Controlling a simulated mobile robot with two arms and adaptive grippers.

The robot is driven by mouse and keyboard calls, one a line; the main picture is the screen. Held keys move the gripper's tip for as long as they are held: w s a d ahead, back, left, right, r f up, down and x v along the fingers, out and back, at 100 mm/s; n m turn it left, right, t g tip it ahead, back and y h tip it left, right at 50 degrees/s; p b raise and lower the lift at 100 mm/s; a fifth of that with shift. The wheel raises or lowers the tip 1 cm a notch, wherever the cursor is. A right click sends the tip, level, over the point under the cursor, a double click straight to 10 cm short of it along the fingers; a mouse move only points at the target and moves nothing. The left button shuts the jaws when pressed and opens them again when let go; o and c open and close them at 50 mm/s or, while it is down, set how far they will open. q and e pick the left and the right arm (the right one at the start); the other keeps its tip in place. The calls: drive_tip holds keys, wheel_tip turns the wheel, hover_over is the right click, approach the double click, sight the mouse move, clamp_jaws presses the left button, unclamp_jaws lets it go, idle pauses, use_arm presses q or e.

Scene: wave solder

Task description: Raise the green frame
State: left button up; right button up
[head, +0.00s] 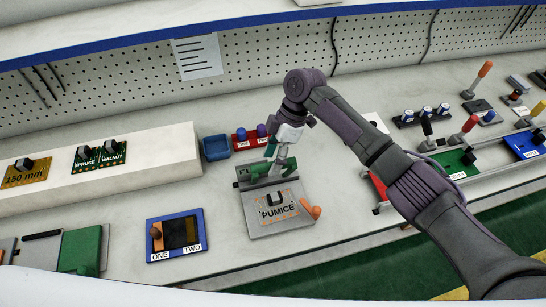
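My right gripper (273,161) reaches down over the back of a grey fixture (258,227) near the middle of the head view. It is at a green part (246,184) along the back edge of the fixture, which is partly hidden behind the gripper. I cannot tell whether the fingers touch or hold it. A board labelled PUMICE (279,212) lies on the fixture in front of the green part. My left gripper is out of view.
A blue tray labelled ONE and TWO (175,235) lies left of the fixture. A blue bin (216,147) and a red block (240,142) stand behind it. A white raised shelf (150,155) holds boards. Bare bench lies between the blue tray and fixture.

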drive_tip(key=shift+w+r, duration=0.1)
drive_tip(key=shift+w, duration=0.05)
idle(0.3)
drive_tip(key=v, duration=1.1)
drive_tip(key=shift+r, duration=0.4)
drive_tip(key=shift+d, duration=0.1)
